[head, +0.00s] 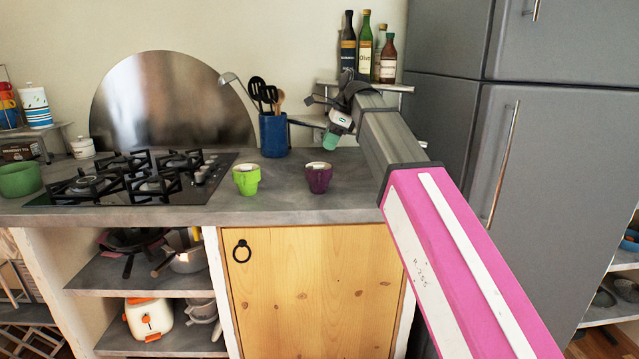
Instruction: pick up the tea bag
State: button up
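I cannot make out a tea bag in the head view. A green mug (246,183) and a purple mug (319,181) stand upright on the grey counter, with pale tops; what is inside them is too small to tell. A small dark box with lettering (18,151) sits under the shelf at the far left. My gripper (314,101) is at the end of my raised arm, above and behind the purple mug, apart from both mugs. Its fingers are small and dark, so I cannot tell whether they are open or shut.
A gas hob (135,178) with a green pot (20,180) fills the left counter. A blue utensil holder (273,136) stands behind the mugs. Bottles (365,52) stand on a small shelf (400,88) behind my arm. The counter front around the mugs is clear. A grey fridge (545,150) is at right.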

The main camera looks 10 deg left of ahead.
aim_at(319, 166)
jog(key=x, duration=0.9)
jog(key=shift+w, duration=0.2)
jog(key=c, duration=0.4)
